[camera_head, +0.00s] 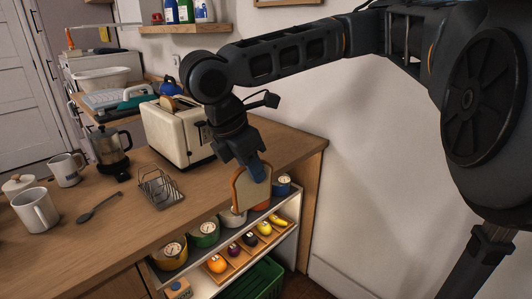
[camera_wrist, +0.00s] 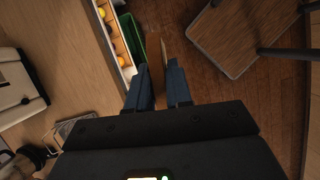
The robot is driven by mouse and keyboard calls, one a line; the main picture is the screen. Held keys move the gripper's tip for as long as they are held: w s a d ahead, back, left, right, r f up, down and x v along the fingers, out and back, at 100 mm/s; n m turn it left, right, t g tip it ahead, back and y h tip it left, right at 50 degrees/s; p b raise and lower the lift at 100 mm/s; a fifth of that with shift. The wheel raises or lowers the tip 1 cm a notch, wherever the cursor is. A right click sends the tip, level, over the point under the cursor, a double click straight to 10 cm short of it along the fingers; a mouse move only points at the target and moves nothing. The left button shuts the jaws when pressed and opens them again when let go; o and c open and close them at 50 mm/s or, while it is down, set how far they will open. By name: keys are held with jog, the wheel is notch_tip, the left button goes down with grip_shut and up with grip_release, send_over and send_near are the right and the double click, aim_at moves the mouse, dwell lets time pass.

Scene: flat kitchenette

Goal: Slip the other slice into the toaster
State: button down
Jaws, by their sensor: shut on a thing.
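My gripper (camera_head: 257,172) is shut on a slice of bread (camera_head: 243,190), held upright near the counter's front right edge, in front of the shelf below. In the wrist view, my gripper's blue fingers (camera_wrist: 158,78) flank the slice, seen nearly edge-on. The cream toaster (camera_head: 172,135) stands on the counter, to the left of and behind the held slice. Another slice (camera_head: 168,104) sticks up from its top at the left; my arm hides part of the toaster's right end. The toaster also shows at the left of the wrist view (camera_wrist: 18,85).
A wire rack (camera_head: 160,188), seemingly empty, stands in front of the toaster. A coffee press (camera_head: 112,150), mugs (camera_head: 36,210) and a spoon (camera_head: 98,206) are further left. Below the counter edge, an open shelf (camera_head: 178,279) holds canisters and fruit. The counter right of the toaster is clear.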

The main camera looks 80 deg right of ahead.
jog(key=w+a+f+m+y, duration=0.1)
jog(key=w+a+f+m, duration=0.4)
jog(key=w+a+f, duration=0.6)
jog(key=w+a+f+m+g+y, duration=0.1)
jog(key=w+a+f+m, duration=0.4)
jog(key=w+a+f, duration=0.5)
jog(key=w+a+y, duration=0.1)
jog(key=a, duration=0.6)
jog(key=shift+f+g, duration=0.3)
jog(key=shift+f, duration=0.05)
jog(key=shift+d, duration=0.1)
